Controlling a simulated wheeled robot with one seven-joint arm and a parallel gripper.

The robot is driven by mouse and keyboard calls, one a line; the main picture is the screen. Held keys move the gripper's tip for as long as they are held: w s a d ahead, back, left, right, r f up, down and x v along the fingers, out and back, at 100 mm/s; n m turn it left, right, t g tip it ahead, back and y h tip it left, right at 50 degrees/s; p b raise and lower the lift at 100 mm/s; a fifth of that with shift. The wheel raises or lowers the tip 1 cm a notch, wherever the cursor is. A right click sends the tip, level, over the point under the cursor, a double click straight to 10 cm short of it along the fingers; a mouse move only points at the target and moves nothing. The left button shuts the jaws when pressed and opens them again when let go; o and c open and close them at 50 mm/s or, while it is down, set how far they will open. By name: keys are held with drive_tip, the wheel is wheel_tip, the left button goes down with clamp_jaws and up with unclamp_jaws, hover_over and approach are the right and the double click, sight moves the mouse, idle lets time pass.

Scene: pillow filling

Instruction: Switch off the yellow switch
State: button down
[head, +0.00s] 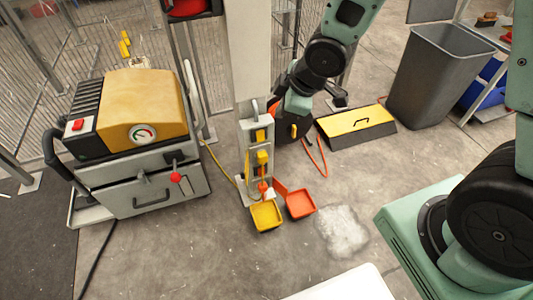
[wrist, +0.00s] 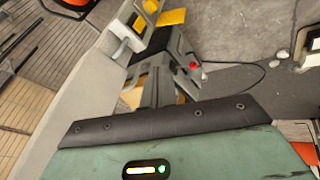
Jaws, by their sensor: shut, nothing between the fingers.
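Yellow parts (head: 262,157) sit on a grey bracket on the pale post; I cannot tell whether one is the yellow switch or its position. In the wrist view, a yellow block (wrist: 172,17) shows beyond my fingers, beside the post. My gripper (wrist: 158,75) is shut and empty, close to the post's side and apart from the yellow block. In the head view my arm reaches down behind the post's right side, and the fingertips are hidden or too small to make out.
A yellow-topped machine (head: 145,100) with a red switch (head: 77,125) and gauge stands left.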

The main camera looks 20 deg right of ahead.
sight(261, 136)
drive_tip(key=w+d+f+n+y+b, duration=0.1)
drive_tip(key=w+d+f+n+b, duration=0.15)
drive_tip(key=f, duration=0.45)
drive_tip(key=w+d+f+n+y+b, duration=0.1)
drive_tip(key=f+b, duration=0.2)
drive_tip(key=f, duration=0.3)
drive_tip(key=shift+t, duration=0.3)
drive_tip(key=shift+w+a+f+b, duration=0.55)
drive_tip(key=shift+w+f+b, duration=0.15)
drive_tip(key=shift+w+f, duration=0.75)
drive_tip(key=shift+w+a+f+b, duration=0.55)
drive_tip(key=shift+w+f+b, duration=0.2)
drive_tip(key=shift+w+f, duration=0.7)
drive_tip(key=shift+w+a+f+b, duration=0.65)
drive_tip(key=shift+w+f, duration=0.55)
drive_tip(key=shift+f, duration=0.5)
drive_tip(key=shift+d, duration=0.1)
